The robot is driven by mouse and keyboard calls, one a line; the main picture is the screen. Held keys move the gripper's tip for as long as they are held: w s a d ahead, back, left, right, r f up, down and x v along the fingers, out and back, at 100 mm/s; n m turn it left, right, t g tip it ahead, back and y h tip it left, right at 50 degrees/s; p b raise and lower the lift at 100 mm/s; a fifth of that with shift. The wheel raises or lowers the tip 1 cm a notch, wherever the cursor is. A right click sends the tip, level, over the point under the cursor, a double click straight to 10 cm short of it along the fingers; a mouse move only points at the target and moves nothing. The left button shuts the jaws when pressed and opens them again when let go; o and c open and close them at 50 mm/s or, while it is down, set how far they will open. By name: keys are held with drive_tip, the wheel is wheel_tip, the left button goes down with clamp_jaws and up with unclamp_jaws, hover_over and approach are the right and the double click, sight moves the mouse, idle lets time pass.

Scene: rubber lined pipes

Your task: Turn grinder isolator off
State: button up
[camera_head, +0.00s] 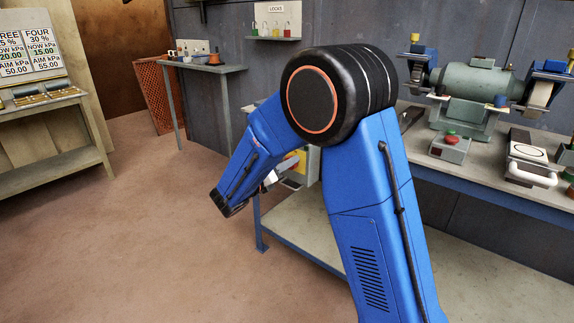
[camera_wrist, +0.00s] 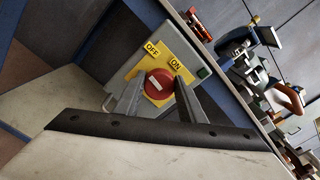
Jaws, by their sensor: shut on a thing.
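The grinder isolator is a grey box (camera_wrist: 173,40) with a yellow plate and a round red knob (camera_wrist: 158,83) in the wrist view. The plate has an OFF label (camera_wrist: 152,48) and an ON label (camera_wrist: 175,63). My gripper (camera_wrist: 157,92) has one finger on each side of the knob and is shut on it. I cannot tell for sure which label the pale mark on the knob points to. In the head view the isolator (camera_head: 313,166) is partly hidden behind my arm, at the bench's left end, with my gripper (camera_head: 273,178) at its face.
The bench grinder (camera_head: 475,90) stands on the bench, with a red-button box (camera_head: 450,146) and a white-handled device (camera_head: 530,160) in front. A side table (camera_head: 205,68), a lock rack (camera_head: 272,38) and a left-hand bench (camera_head: 50,180) are farther off. Open floor lies at left.

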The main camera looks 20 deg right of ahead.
drive_tip(key=shift+n, duration=0.7)
drive_tip(key=o, duration=1)
drive_tip(key=shift+o, duration=0.2)
drive_tip(key=shift+a, duration=0.1)
drive_tip(key=v, duration=1.7)
drive_tip(key=shift+s+a, duration=0.1)
